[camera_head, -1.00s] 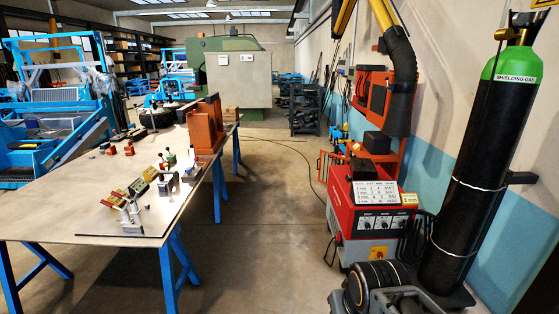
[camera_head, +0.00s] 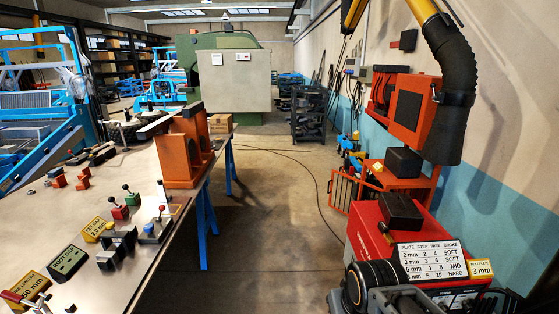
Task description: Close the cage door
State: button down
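A small orange barred panel (camera_head: 343,191), which looks like the cage door, stands low beside the right wall, left of an orange stand (camera_head: 405,181). It sticks out to the left into the aisle and appears swung open. Its hinge side and the cage opening are partly hidden behind the red machine, so I cannot tell the exact angle. A dark ribbed part of my own arm (camera_head: 376,287) shows at the bottom edge. My gripper's fingers are not visible, and nothing of mine touches the door.
The red machine (camera_head: 375,226) with a plate chart stands close at right, in front of the door. A long table (camera_head: 133,178) with levers and signs fills the left. The aisle floor (camera_head: 270,225) between is clear apart from a thin cable. A dark rack (camera_head: 308,128) stands farther back.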

aim_at(334, 171)
jog(key=i, duration=6.25)
jog(key=z, duration=2.15)
